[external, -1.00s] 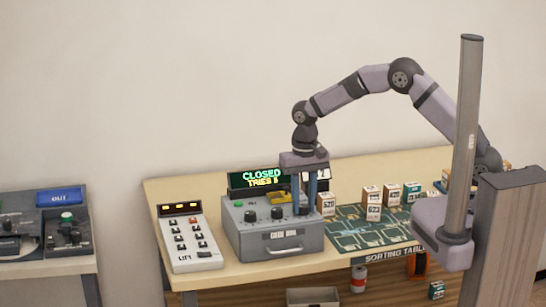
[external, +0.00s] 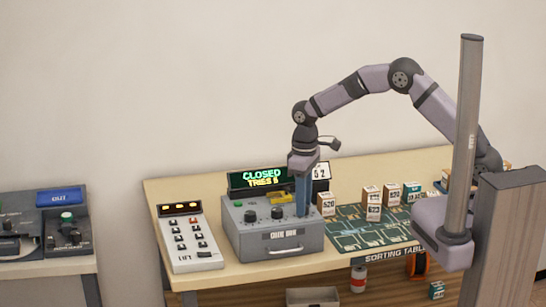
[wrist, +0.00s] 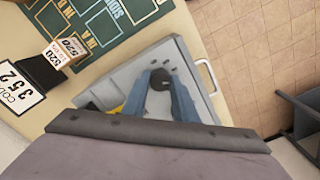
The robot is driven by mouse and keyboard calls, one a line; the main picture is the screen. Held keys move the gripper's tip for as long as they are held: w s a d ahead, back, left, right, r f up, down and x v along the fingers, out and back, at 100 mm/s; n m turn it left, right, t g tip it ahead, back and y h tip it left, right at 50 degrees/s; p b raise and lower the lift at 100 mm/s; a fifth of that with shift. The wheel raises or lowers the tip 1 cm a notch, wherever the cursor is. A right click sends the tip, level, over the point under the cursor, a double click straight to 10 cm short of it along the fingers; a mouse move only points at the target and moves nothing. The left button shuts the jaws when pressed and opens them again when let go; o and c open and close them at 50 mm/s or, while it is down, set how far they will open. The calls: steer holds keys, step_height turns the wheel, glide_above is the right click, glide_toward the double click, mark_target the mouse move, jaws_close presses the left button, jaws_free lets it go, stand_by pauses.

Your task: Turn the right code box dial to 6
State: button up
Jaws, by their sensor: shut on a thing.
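The code box (external: 270,240) is a grey box with a drawer handle, near the middle of the table. Its left dial (external: 250,216) and middle dial (external: 277,213) are black knobs in plain view. The right dial (wrist: 160,79) shows in the wrist view between the blue fingers. My gripper (external: 303,213) points down over the right end of the box, shut on that dial; it also shows in the wrist view (wrist: 165,88). The number the dial points to is not readable. The display (external: 260,179) behind the box reads CLOSED and a TRIES line.
A keypad panel (external: 190,238) stands left of the box. Several small labelled boxes (external: 373,204) stand on the green sorting mat (external: 350,235) to the right. A white number card (external: 321,171) stands behind the code box. A yellow piece (external: 280,197) lies on the box top.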

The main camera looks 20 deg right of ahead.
steer(key=n, duration=0.5)
steer(key=shift+r+n, duration=0.1)
steer(key=shift+n, duration=0.2)
steer(key=n, duration=0.5)
steer(key=shift+a, duration=0.1)
steer(key=n, duration=0.5)
steer(key=shift+n, duration=0.4)
steer(key=n, duration=0.5)
steer(key=o, duration=1.1)
